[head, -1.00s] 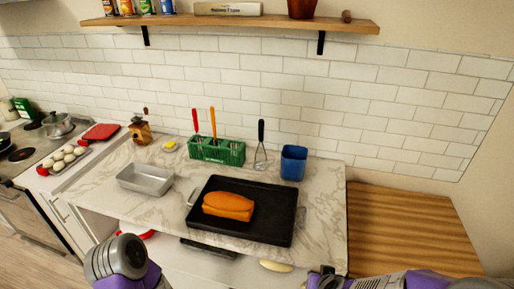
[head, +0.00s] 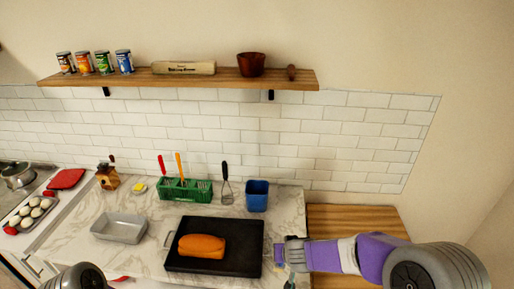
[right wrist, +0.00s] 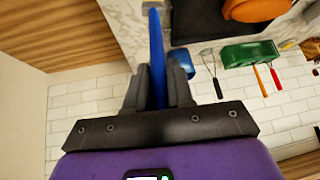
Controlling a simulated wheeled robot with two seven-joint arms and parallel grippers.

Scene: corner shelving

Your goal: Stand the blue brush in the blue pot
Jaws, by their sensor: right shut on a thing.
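The blue pot (head: 257,197) stands upright at the back right of the marble counter. It also shows in the right wrist view (right wrist: 182,62), partly hidden behind my fingers. The blue brush (right wrist: 156,45) is between the fingers of my right gripper (right wrist: 155,88), which is shut on it. The brush points away from the wrist, and its far end reaches the top of that view. In the head view my right gripper (head: 284,252) is at the counter's right edge, in front of and right of the pot. The left gripper is out of view; only part of my left arm shows.
A black tray (head: 180,262) with an orange loaf (head: 202,246) lies left of my right gripper. A whisk (head: 226,187) and a green utensil holder (head: 184,190) stand left of the pot. A wooden surface (head: 350,219) is at right. A shelf (head: 200,80) is above.

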